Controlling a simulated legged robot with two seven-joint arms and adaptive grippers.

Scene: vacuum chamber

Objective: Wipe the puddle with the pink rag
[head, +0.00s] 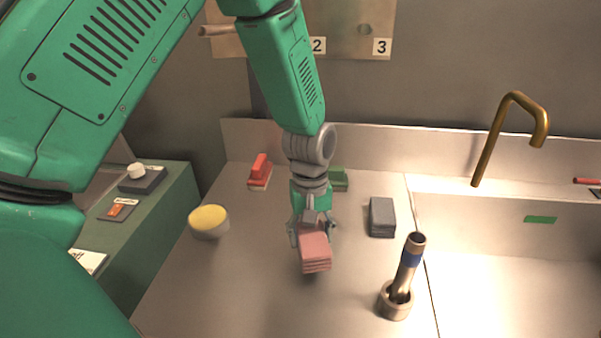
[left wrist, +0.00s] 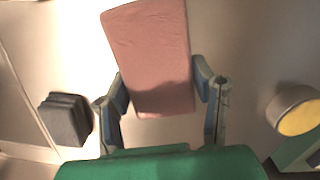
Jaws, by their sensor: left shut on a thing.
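The pink rag (head: 315,250) is a folded stack in the middle of the steel counter in the head view. My left gripper (head: 312,230) is shut on it, with a finger on each side. The left wrist view shows the rag (left wrist: 152,60) between the two fingers of the gripper (left wrist: 158,92). I cannot tell whether the rag touches the counter or is held just above it. I see no clear puddle in either view. My right gripper is not in view.
A grey folded rag (head: 382,217) and a metal cylinder standing in a ring (head: 402,285) are to the right. A yellow-topped round tub (head: 209,222), a red-handled brush (head: 260,172) and a green one (head: 338,179) stand left and behind. A sink (head: 500,235) with a brass tap (head: 497,135) is at right.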

